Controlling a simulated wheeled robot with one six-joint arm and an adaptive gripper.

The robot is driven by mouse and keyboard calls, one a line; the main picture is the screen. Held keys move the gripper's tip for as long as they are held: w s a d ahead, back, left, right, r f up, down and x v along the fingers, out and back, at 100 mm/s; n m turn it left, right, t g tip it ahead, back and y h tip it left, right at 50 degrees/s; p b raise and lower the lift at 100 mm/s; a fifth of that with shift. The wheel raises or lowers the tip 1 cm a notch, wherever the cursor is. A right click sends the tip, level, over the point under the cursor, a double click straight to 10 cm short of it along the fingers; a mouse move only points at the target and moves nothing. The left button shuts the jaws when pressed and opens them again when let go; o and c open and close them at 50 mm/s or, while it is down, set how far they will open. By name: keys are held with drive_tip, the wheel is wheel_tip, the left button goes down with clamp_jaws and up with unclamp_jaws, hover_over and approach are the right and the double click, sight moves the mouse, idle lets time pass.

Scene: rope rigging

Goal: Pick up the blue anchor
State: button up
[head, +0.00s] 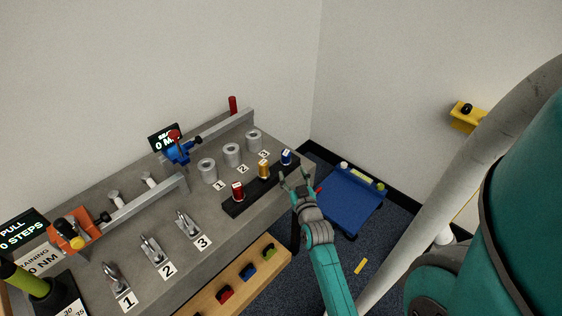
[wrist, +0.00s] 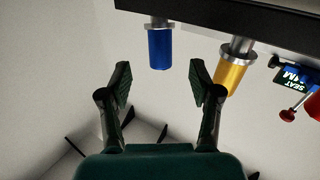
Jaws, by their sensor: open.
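The blue anchor (head: 287,157) is a small blue cylinder with a metal collar, in the far-right place of the black rack (head: 250,194) on the grey bench. It also shows in the wrist view (wrist: 159,48), upside down, centred just beyond my fingertips. My gripper (head: 294,180) is open and empty beside the rack's right end, close to the blue anchor. In the wrist view the two dark fingers (wrist: 159,82) are spread apart, with a gap between them and the blue anchor.
A yellow anchor (head: 264,170) stands next to the blue one, close to one finger in the wrist view; a red anchor (head: 238,192) is farther left. Grey cylinders (head: 232,154) stand behind the rack. A blue cart (head: 350,202) stands right of the bench.

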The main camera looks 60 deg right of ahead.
sight(287, 161)
drive_tip(key=shift+x, duration=4.35)
clamp_jaws()
